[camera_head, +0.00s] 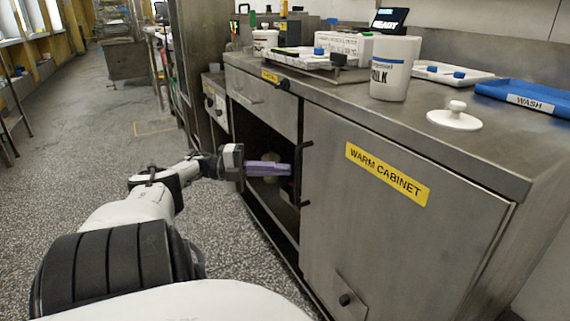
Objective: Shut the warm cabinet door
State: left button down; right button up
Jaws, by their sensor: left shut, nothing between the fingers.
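The warm cabinet door (400,235) is a steel panel with a yellow "WARM CABINET" label, on the right of the cabinet front. Its black bar handle (304,172) stands at the panel's left edge. To the left of the handle the cabinet opening (268,215) is uncovered, with a dark inside. My left gripper (288,169) comes in from the left, with purple fingers shut and empty. Its tips are in front of the opening, just left of the handle. I cannot tell whether they touch it. My right gripper is not in view.
On the steel worktop (430,125) stand a white milk tub (393,72), a white lid (454,117), a blue wash tray (525,97) and other white trays. A drawer (262,100) is above the opening. Pale items inside are partly hidden.

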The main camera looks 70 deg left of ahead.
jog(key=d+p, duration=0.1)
jog(key=p, duration=0.1)
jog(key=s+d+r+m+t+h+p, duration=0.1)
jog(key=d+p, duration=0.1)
jog(key=p, duration=0.1)
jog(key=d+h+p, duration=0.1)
jog(key=p, duration=0.2)
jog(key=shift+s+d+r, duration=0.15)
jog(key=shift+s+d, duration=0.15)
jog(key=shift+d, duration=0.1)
